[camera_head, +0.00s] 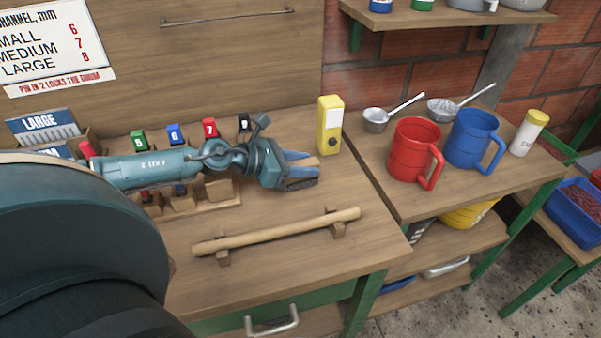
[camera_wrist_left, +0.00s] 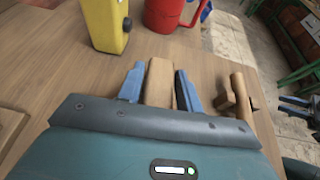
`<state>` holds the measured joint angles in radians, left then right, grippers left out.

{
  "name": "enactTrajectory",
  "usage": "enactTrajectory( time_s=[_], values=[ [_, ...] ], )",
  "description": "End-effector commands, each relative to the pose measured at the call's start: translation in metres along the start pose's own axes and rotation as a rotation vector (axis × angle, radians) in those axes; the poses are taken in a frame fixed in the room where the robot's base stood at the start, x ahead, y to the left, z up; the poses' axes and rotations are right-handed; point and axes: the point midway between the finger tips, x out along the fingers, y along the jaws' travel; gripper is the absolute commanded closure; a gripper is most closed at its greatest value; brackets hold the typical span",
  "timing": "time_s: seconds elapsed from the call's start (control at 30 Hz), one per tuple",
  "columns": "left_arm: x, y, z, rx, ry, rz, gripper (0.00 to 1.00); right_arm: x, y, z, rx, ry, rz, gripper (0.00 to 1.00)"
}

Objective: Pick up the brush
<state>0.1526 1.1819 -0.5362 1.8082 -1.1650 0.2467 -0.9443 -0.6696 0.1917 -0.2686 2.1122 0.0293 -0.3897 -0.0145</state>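The brush (camera_head: 303,184) has a wooden back and dark bristles and is at the end of my left gripper (camera_head: 302,161), over the wooden table. In the left wrist view the brush's wooden back (camera_wrist_left: 159,82) lies between the two blue fingers of my left gripper (camera_wrist_left: 158,88). The fingers are close to its sides, but I cannot tell whether both press on it. The gripper hides part of the brush. What looks like my right gripper (camera_wrist_left: 297,104) is small at the right edge of the left wrist view, apart from the brush, its finger gap unclear.
A yellow box (camera_head: 330,125) stands just beyond my left gripper. A wooden rod (camera_head: 275,232) rests on two supports nearer the front edge. A slotted wooden rack (camera_head: 215,200) with coloured tags lies under my left arm. Red (camera_head: 408,150) and blue (camera_head: 468,138) jugs stand right.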

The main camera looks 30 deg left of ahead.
Motion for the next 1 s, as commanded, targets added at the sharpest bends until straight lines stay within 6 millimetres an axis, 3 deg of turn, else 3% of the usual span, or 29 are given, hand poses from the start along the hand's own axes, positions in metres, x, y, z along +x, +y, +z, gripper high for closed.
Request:
enactTrajectory(
  time_s=[0.37,0.77,1.0],
  values=[
    [0.0,0.0,0.0,0.0,0.0,0.0,0.96,0.0,-0.001,-0.006,0.008,0.013,0.001,0.64],
    [-0.004,0.001,0.009,0.003,-0.001,0.0,0.96,-0.002,0.0,-0.009,0.009,0.013,0.004,0.64],
    [-0.02,0.001,0.049,0.008,-0.002,0.001,0.96,-0.006,0.004,-0.008,0.01,-0.011,0.015,0.64]
  ],
)
